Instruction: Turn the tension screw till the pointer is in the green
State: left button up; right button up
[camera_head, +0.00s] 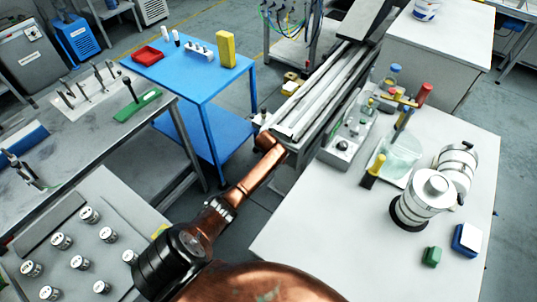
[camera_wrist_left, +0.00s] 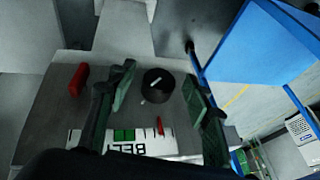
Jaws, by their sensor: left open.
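The tension screw's black round knob (camera_wrist_left: 157,85) has a white mark on top and shows in the left wrist view. My left gripper (camera_wrist_left: 159,78) is open, with one green-padded finger on each side of the knob and a gap on both sides. Below the knob is a white scale (camera_wrist_left: 93,140) with upside-down lettering and a green band (camera_wrist_left: 124,135). The red pointer (camera_wrist_left: 160,126) stands right of the green band, over the white. In the head view my copper left arm reaches to the machine's near end (camera_head: 290,122); its gripper is not clearly visible there. My right gripper is not in view.
A red block (camera_wrist_left: 78,80) lies left of the fingers. The blue table (camera_head: 180,78) stands left of the machine and bears a yellow block (camera_head: 226,49). The white table (camera_head: 310,225) on the right holds silver cylinders (camera_head: 428,195) and a clear container (camera_head: 402,155).

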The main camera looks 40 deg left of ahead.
pick_arm(q)
jog(key=shift+c, duration=0.6)
jog(key=c, duration=0.8)
jog(key=shift+c, duration=1.1)
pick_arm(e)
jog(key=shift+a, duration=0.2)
pick_arm(q)
jog(key=shift+d, duration=0.1)
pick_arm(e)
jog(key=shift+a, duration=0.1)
